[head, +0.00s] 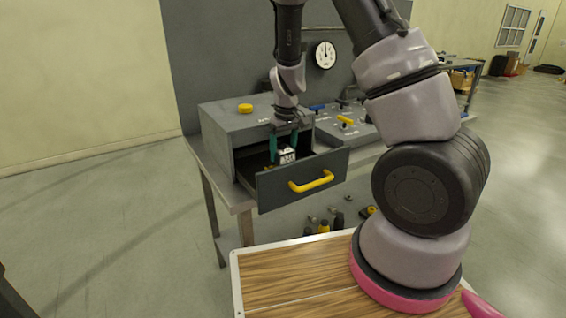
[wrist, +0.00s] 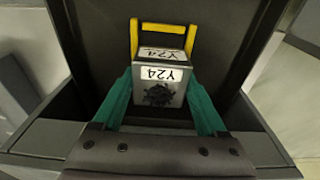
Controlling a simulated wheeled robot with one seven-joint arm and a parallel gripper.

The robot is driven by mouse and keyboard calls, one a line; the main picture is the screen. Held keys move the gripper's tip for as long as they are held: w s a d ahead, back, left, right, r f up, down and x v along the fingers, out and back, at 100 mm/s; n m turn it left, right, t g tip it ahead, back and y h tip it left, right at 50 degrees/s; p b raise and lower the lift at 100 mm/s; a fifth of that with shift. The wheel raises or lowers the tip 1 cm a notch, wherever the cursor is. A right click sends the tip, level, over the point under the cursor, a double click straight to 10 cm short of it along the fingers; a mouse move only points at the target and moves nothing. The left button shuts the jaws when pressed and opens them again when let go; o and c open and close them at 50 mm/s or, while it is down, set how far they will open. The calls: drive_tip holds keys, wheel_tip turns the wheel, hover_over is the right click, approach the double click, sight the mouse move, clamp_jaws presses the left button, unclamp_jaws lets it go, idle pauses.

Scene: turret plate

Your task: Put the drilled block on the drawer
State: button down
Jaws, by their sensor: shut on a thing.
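The drilled block (head: 287,156) is a small pale grey block with a white label. In the wrist view the block (wrist: 160,90) shows "Y24" on two faces and a dark rough patch, perhaps the drilled hole, on the near one. My gripper (head: 284,148) points down with its teal fingers shut on the block's two sides. The drawer (head: 320,168) is pulled open from a grey cabinet and has a yellow handle (head: 312,182). The block is at the drawer's opening, behind its front panel. Whether it touches the drawer floor is hidden.
The grey cabinet (head: 222,128) stands on a workbench, with a yellow knob (head: 245,108) on top. A sloped panel (head: 340,122) with blue and yellow handles is to its right. A round gauge (head: 325,55) hangs on the back board. Tools (head: 325,222) lie on the lower shelf.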

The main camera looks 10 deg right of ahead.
sight(283, 163)
drive_tip(key=shift+f, duration=2)
drive_tip(key=shift+f, duration=0.1)
drive_tip(key=shift+s+f, duration=0.1)
drive_tip(key=shift+f, duration=0.1)
unclamp_jaws()
drive_tip(key=shift+s+f, duration=0.2)
drive_tip(key=r, duration=1.2)
drive_tip(key=shift+s+d+r, duration=0.2)
drive_tip(key=shift+s+r, duration=0.15)
drive_tip(key=shift+s, duration=0.05)
drive_tip(key=s+d+r+m+t+y, duration=0.15)
drive_tip(key=s+r, duration=0.25)
drive_tip(key=r, duration=0.4)
drive_tip(key=s+d+r+m+t+y, duration=0.15)
drive_tip(key=s+r, duration=0.25)
drive_tip(key=r, duration=0.4)
drive_tip(key=s+d+r+m+t, duration=0.1)
drive_tip(key=s+r+m, duration=0.1)
drive_tip(key=s+r, duration=0.2)
drive_tip(key=s+d+r+m+t+h, duration=0.1)
drive_tip(key=s+r+m, duration=0.1)
drive_tip(key=s+r, duration=0.3)
drive_tip(key=s, duration=0.4)
drive_tip(key=shift+d+m+t, duration=0.2)
drive_tip(key=shift+m+t, duration=0.2)
